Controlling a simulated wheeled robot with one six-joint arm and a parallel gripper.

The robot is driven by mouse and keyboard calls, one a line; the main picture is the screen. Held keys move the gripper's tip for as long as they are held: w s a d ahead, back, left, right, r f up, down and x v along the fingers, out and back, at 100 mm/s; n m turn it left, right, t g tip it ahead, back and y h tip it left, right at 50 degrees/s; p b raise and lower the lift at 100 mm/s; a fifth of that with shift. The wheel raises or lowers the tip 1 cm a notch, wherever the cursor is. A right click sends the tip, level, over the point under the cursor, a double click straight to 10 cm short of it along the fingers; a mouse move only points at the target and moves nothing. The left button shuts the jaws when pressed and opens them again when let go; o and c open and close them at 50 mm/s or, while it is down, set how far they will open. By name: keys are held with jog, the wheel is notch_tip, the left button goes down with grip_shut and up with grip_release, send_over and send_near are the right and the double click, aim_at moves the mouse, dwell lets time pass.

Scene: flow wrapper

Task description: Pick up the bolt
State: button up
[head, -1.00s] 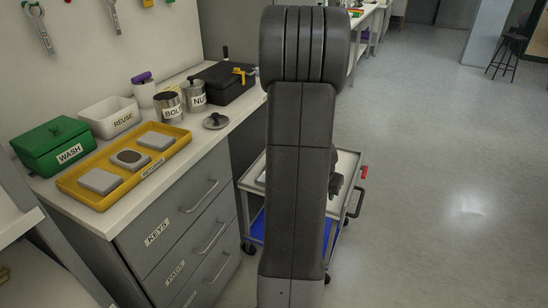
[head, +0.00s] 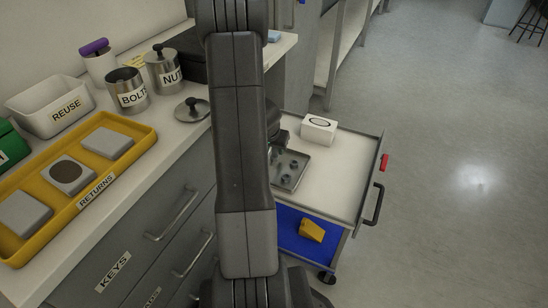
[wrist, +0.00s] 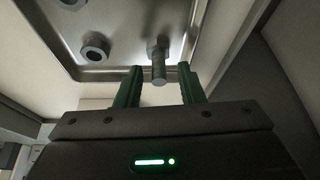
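The bolt (wrist: 158,66) shows in the wrist view as a grey metal piece in a shallow metal tray (wrist: 215,62). My gripper (wrist: 160,70) is open, with its two green fingers on either side of the bolt's shank and visible gaps between. I cannot tell how far above the tray the fingertips are. In the head view the metal tray (head: 303,169) is on a cart. My arm hides the bolt and most of my gripper there.
Two nuts (wrist: 95,46) (wrist: 70,3) lie in the tray left of the bolt. The cart (head: 343,178) also carries a white box (head: 319,129), with a yellow object (head: 311,230) on its blue lower shelf. The counter holds a BOLTS can (head: 130,92), a NUTS can (head: 163,69) and a yellow RETURNS tray (head: 118,170).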

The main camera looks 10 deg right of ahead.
jog(key=shift+x, duration=1.1)
grip_shut()
